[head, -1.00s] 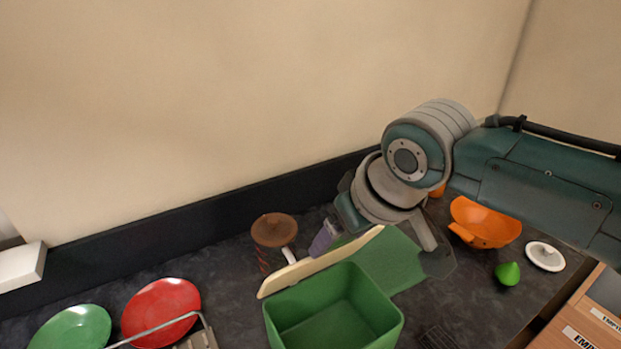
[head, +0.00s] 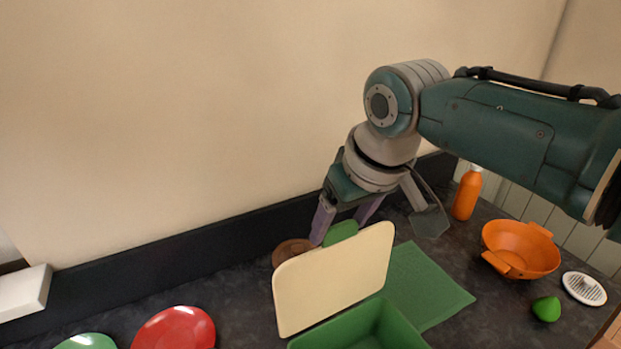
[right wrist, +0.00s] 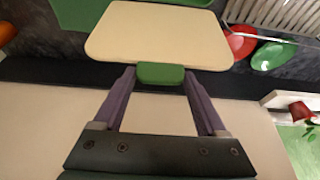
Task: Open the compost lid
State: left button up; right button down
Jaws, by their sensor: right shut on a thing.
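The green compost bin (head: 362,328) stands on the counter, cut off by the lower edge of the head view. Its cream lid (head: 335,280) is tilted up steeply at the bin's far side. The lid also fills the upper middle of the right wrist view (right wrist: 160,35). My right gripper (head: 339,231) is shut on the lid's green tab (head: 341,232). In the right wrist view the purple fingers of the gripper (right wrist: 160,74) stand on either side of that tab. My left gripper is not in view.
A brown-topped jar (head: 291,250) stands close behind the lid. A green board (head: 430,285) lies right of the bin. An orange colander (head: 522,248), an orange bottle (head: 467,193), a green pear-shaped item (head: 546,309) and a white strainer (head: 584,289) are farther right. A red plate (head: 175,330) lies left.

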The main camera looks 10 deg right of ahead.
jog(key=shift+w+a+r, duration=0.1)
jog(key=shift+w+r, duration=0.05)
grip_release()
jog(key=shift+s+r, duration=0.2)
jog(key=shift+r, duration=0.1)
jog(key=v, duration=0.9)
jog(key=shift+s, duration=0.1)
